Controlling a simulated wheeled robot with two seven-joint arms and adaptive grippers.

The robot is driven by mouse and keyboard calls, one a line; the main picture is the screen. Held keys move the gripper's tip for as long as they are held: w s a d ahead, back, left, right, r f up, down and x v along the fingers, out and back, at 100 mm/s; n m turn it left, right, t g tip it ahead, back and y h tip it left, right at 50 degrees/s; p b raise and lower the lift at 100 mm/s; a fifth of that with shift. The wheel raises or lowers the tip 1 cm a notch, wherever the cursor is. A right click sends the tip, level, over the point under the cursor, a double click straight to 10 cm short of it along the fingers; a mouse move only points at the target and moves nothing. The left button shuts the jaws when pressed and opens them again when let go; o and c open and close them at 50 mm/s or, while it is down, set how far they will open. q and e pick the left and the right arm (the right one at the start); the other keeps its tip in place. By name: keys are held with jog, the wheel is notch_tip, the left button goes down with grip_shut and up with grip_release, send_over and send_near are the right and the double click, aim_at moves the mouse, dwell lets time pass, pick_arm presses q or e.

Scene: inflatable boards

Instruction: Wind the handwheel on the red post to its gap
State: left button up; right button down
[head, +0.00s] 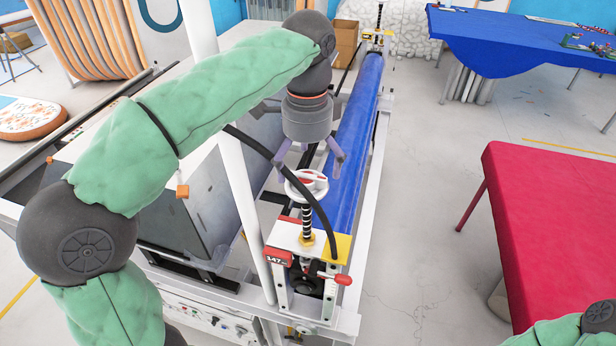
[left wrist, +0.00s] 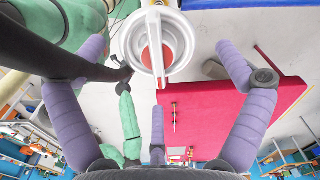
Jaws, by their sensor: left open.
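The handwheel (head: 307,185) is a white ring with a red hub, on top of a black-and-white threaded spindle (head: 307,218). The spindle rises from the near end post, which has a red block (head: 285,233) on its left and a yellow plate (head: 337,246) on its right. In the left wrist view the handwheel (left wrist: 157,45) lies between the open fingers, with no clear contact. My right gripper is out of view.
A long blue roller (head: 353,130) runs back from the post to a similar far post (head: 377,36). A black cable passes close by the wheel. A white upright (head: 240,185) stands to its left. A red table (head: 555,225) is on the right, with clear floor between.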

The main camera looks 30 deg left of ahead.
aim_at(307, 175)
pick_arm(q)
jog(key=f, duration=0.3)
jog(key=shift+s, duration=0.2)
jog(key=shift+w+f, duration=0.1)
jog(key=shift+f, duration=0.25)
jog(key=c, duration=1)
jog(key=shift+o, duration=0.2)
jog(key=shift+n, duration=0.4)
